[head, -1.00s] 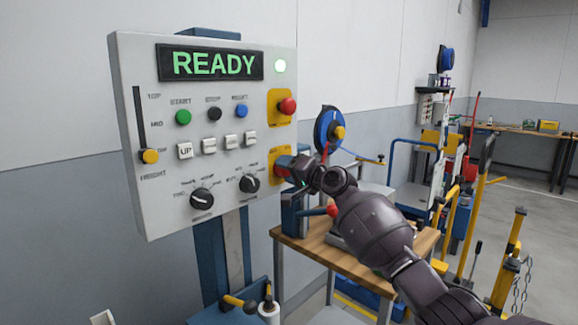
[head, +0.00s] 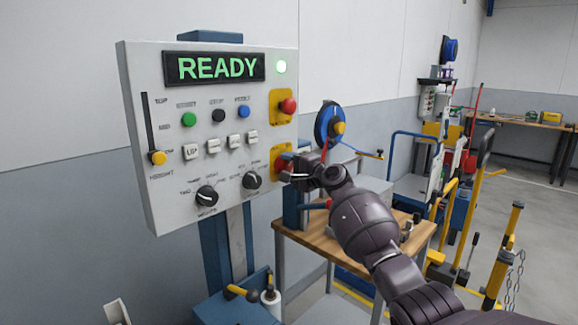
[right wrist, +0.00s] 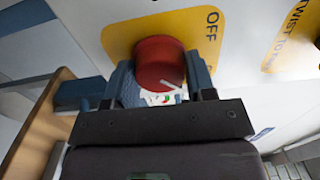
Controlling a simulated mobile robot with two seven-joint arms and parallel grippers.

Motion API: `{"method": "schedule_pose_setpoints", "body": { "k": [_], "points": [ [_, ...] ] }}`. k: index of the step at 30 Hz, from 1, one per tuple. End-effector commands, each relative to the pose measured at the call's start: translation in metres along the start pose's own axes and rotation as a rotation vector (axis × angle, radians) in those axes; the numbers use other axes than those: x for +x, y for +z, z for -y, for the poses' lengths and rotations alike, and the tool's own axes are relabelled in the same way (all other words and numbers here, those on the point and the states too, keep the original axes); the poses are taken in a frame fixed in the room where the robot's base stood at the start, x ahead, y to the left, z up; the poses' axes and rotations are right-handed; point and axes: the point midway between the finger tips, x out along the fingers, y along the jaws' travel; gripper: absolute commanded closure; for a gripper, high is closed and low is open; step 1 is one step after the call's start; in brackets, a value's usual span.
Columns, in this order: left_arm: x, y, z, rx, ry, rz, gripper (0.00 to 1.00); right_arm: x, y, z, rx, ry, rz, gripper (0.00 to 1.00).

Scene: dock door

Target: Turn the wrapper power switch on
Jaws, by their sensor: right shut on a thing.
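The wrapper's grey control panel (head: 150,190) stands on a blue post. Its power switch, a red rotary knob (head: 282,162), sits on a yellow plate at the panel's lower right. In the right wrist view the red knob (right wrist: 159,62) shows a white mark on its lower right edge and the plate (right wrist: 120,40) reads OFF beside it. My right gripper (head: 288,174) is at the knob, shut on it, with a blue finger (right wrist: 132,88) on either side. Any ON label is hidden. My left gripper is not in view.
A red stop button (head: 288,106) on its own yellow plate sits just above. Black dials (head: 207,196) lie left of my gripper. A wooden table (head: 330,245) stands below my forearm.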

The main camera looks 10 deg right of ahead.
Motion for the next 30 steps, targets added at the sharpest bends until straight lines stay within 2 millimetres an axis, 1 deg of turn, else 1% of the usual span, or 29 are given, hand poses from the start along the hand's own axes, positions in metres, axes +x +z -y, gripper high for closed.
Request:
{"method": "schedule_pose_setpoints", "body": {
  "k": [11,12,16,17,25,30],
  "points": [
    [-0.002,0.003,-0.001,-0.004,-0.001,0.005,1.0,0.0,0.0,0.0,0.007,-0.001,0.0,0.73],
    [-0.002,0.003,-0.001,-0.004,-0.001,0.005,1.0,0.0,0.0,0.0,0.007,-0.001,0.0,0.45],
    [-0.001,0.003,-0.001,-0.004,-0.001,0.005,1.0,0.0,0.0,0.0,0.006,-0.001,0.0,0.25],
    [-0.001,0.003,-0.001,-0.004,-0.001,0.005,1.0,0.0,0.0,0.0,0.006,-0.001,0.0,0.24],
    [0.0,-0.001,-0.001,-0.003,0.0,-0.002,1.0,-0.001,0.0,0.0,0.004,-0.001,0.0,0.24],
    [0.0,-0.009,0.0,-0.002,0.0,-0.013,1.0,-0.011,-0.001,0.002,0.002,-0.002,-0.001,0.24]
  ]
}}
